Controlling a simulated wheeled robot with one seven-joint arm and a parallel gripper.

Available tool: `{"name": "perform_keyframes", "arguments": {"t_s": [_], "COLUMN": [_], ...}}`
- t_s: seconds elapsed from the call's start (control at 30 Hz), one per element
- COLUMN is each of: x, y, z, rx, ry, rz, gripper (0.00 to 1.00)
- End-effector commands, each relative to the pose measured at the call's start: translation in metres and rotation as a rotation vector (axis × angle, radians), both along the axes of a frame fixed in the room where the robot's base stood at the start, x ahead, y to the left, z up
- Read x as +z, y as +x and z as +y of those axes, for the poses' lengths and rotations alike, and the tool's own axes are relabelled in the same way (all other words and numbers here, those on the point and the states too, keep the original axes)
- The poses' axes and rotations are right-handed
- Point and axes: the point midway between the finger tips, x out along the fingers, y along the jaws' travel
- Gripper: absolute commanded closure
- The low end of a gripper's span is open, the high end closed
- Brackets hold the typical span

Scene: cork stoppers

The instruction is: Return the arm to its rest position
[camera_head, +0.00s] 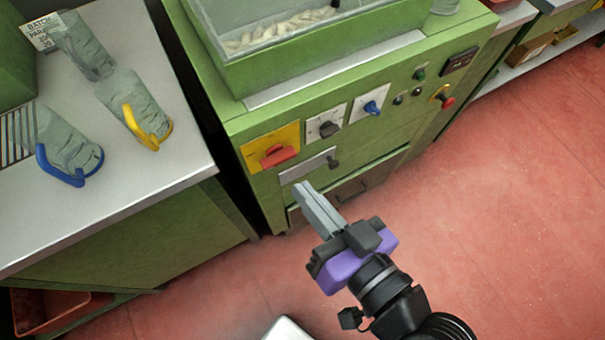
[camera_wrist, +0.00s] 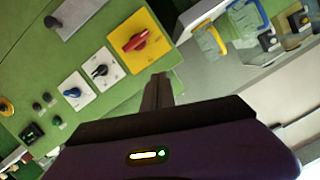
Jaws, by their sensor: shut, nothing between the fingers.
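My gripper (camera_head: 318,208) is purple and black with long grey fingers. In the head view it hangs in front of the green machine (camera_head: 235,145), its fingers pointing up and left toward the machine's lower front. The fingers lie together with nothing between them. In the wrist view the shut fingers of my gripper (camera_wrist: 158,90) point toward the machine's front, near the yellow plate with the red switch (camera_wrist: 136,41). I cannot tell from these views how far the fingertips are from the machine.
A grey-topped counter (camera_head: 190,165) at left holds a yellow-handled jug (camera_head: 130,98), a blue-handled jug (camera_head: 65,140) and another glass vessel (camera_head: 85,45). The machine's panel carries a red switch (camera_head: 279,156) and several knobs. Red floor (camera_head: 500,220) at right is clear.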

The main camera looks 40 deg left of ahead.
Motion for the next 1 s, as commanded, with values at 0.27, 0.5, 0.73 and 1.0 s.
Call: {"name": "perform_keyframes", "arguments": {"t_s": [0.27,0.5,0.73,1.0], "x": [0.000,0.000,0.015,0.013], "y": [0.000,0.000,0.028,0.076], "z": [0.000,0.000,-0.008,-0.088], "rx": [0.000,0.000,-0.124,-0.544], "ry": [0.000,0.000,0.058,0.098], "rz": [0.000,0.001,-0.010,-0.087], "gripper": [1.00,1.00,1.00,1.00]}}
